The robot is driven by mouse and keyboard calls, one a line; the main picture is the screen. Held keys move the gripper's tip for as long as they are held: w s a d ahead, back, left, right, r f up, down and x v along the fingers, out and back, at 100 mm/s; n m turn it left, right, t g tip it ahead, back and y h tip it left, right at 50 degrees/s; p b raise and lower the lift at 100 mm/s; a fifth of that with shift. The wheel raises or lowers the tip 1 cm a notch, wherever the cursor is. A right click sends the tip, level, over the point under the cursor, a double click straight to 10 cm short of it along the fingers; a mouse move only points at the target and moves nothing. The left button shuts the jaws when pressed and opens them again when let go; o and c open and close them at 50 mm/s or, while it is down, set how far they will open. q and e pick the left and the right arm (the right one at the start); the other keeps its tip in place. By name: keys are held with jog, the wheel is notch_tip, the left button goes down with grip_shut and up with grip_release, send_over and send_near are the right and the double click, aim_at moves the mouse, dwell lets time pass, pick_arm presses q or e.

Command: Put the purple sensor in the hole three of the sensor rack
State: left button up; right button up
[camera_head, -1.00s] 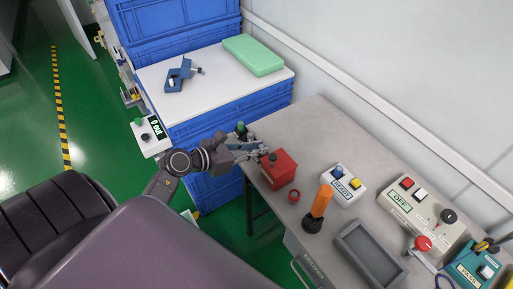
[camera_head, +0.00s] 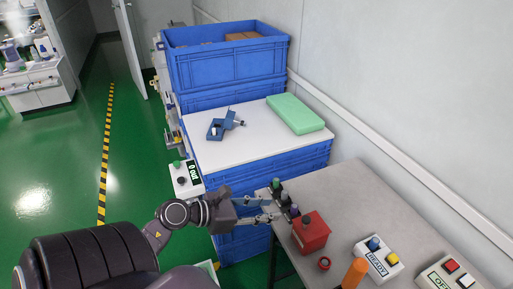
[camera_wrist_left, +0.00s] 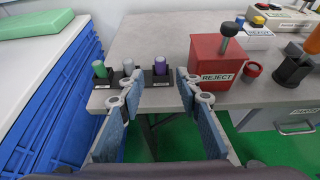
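The purple sensor (camera_wrist_left: 160,66) stands upright in a black holder at the table edge; in the head view it shows small and dark (camera_head: 294,210), beside the red REJECT box. A grey sensor (camera_wrist_left: 128,66) and a green sensor (camera_wrist_left: 99,69) stand left of it in similar black holders. These holders may be the sensor rack; I cannot tell, and no hole numbers are readable. My left gripper (camera_head: 270,209) is open and empty. In the left wrist view its two fingers (camera_wrist_left: 157,86) are spread, with the purple sensor beyond the gap, apart from it. My right gripper is not visible.
The red REJECT box (camera_wrist_left: 217,60) with its knob stands close right of the purple sensor. A red ring (camera_head: 324,263), an orange-handled tool (camera_head: 354,273) and a READY button box (camera_head: 377,258) lie farther right. Blue crates with a white top (camera_head: 255,150) stand left.

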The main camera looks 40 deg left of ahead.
pick_arm(q)
jog(key=shift+v, duration=1.8)
